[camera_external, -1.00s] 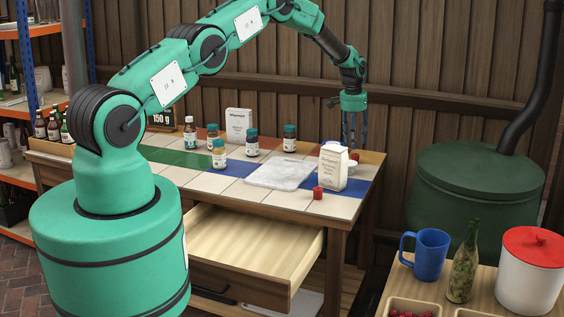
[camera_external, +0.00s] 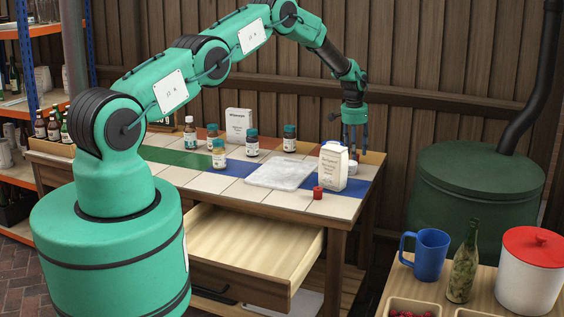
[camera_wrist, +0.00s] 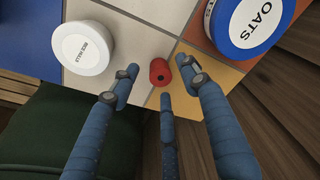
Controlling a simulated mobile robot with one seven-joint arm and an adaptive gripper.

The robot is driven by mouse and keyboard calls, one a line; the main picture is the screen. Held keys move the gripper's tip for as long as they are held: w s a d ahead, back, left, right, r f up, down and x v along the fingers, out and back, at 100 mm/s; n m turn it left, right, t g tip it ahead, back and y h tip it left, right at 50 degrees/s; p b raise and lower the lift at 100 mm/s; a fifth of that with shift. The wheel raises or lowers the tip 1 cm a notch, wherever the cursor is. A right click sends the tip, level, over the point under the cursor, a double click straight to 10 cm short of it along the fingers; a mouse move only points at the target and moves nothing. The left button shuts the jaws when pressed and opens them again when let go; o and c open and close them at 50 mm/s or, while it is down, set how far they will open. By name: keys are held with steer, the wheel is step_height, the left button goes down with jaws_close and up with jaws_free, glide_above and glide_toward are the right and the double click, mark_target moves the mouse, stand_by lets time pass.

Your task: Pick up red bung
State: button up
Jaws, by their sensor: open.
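The red bung (camera_wrist: 160,72) is a small red cylinder with a dark hole, lying on pale tile near an orange tile in the wrist view. My gripper (camera_wrist: 162,82) has three blue fingers, spread open and empty, with their tips around the bung in the picture. I cannot tell whether any finger touches it. In the external view my gripper (camera_external: 354,146) points down over the table's back right corner, behind the white carton (camera_external: 333,168). The bung is barely visible there.
A white rice hulls tub (camera_wrist: 83,48) and a blue-rimmed oats tub (camera_wrist: 250,22) flank the bung closely. Another small red object (camera_external: 318,192) stands near the table's front edge. A white slab (camera_external: 280,175) and several jars are further left. The drawer (camera_external: 255,247) is open.

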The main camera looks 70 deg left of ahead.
steer(key=shift+w+f, duration=0.1)
steer(key=shift+f, duration=0.6)
steer(key=c, duration=1)
